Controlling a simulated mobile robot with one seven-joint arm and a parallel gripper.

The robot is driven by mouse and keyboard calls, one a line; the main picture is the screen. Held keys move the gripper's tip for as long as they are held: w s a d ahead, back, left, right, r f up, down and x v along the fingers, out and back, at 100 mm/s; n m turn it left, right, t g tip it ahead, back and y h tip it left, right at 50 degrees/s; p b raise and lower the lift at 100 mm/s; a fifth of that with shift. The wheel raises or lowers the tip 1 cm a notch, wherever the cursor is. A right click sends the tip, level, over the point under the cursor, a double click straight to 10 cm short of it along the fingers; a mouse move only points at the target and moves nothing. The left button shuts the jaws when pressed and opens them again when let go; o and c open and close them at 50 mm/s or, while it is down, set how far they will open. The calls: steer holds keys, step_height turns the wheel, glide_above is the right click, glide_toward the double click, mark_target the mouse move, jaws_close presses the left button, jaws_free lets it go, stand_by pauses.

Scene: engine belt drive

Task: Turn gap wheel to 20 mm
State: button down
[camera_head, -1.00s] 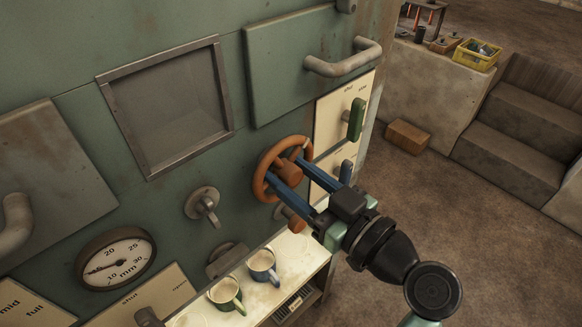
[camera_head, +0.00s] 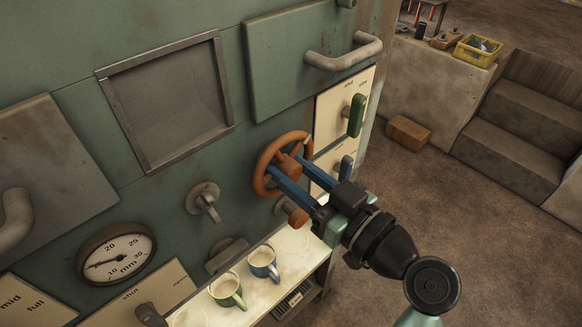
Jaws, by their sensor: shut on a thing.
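The gap wheel (camera_head: 265,157) is an orange handwheel on the green machine front, with a small pale mark on its upper right rim. My gripper (camera_head: 289,167) reaches in from the lower right. Its two blue fingers are shut on the wheel, one on each side near the hub, and hide part of its lower right. The round mm gauge (camera_head: 117,253) is at the lower left. Its needle points left, between the 10 and 20 marks, roughly at 15; I cannot read it exactly.
A green lever (camera_head: 356,116) and a dark blue lever (camera_head: 346,168) are on panels right of the wheel. A metal handle (camera_head: 343,55) juts out above. A green mug (camera_head: 227,290) and a blue mug (camera_head: 263,261) stand on the shelf below.

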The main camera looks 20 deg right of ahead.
steer(key=m, duration=0.3)
steer(key=shift+r+m+p, duration=0.1)
steer(key=shift+m+p, duration=0.2)
steer(key=shift+m, duration=0.1)
steer(key=shift+m+p, duration=0.65)
steer(key=shift+m, duration=1.35)
steer(key=c, duration=0.8)
jaws_free()
steer(key=shift+b+v, duration=1.75)
steer(key=shift+v, duration=4.75)
